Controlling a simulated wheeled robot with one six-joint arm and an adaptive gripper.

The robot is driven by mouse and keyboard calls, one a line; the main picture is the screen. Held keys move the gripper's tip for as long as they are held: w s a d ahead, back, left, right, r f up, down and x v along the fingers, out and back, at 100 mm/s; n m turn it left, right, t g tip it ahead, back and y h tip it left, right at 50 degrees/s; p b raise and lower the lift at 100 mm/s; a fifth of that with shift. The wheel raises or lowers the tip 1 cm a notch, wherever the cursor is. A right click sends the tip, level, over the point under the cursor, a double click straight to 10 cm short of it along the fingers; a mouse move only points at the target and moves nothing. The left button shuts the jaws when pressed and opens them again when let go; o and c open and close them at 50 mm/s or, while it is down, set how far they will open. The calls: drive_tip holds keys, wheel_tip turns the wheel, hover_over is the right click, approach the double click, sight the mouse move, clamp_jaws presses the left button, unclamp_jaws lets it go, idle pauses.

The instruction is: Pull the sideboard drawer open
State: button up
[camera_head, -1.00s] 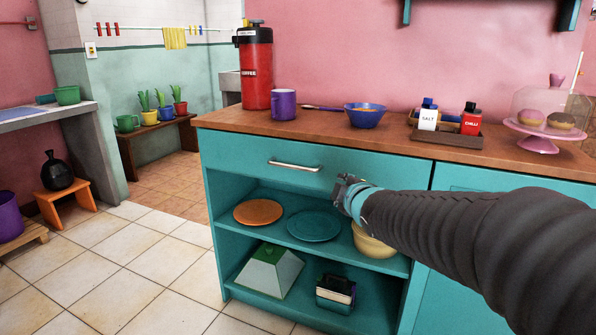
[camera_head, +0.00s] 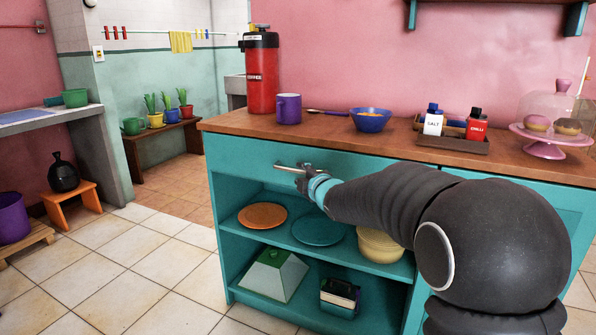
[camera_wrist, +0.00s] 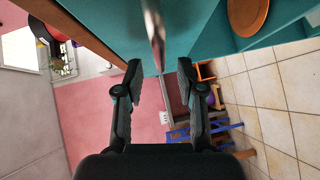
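The teal sideboard drawer (camera_head: 236,155) sits under the wooden top, and its front looks flush with the cabinet. Its silvery bar handle (camera_head: 287,166) runs across the front; my gripper (camera_head: 303,180) is at the handle's right part and hides some of it. In the wrist view the handle (camera_wrist: 154,32) comes down from the top edge toward the gap between my fingers. My gripper (camera_wrist: 160,75) is open there, with one finger on each side of the handle's line. I cannot tell whether either finger touches it.
Below the drawer, open shelves hold an orange plate (camera_head: 262,215), a teal plate (camera_head: 318,230) and a yellow bowl (camera_head: 378,244). A purple mug (camera_head: 288,108), a blue bowl (camera_head: 370,120) and a condiment tray (camera_head: 440,141) stand on the top. The tiled floor (camera_head: 110,270) at left is clear.

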sight(298, 172)
drive_tip(key=shift+x, duration=2.1)
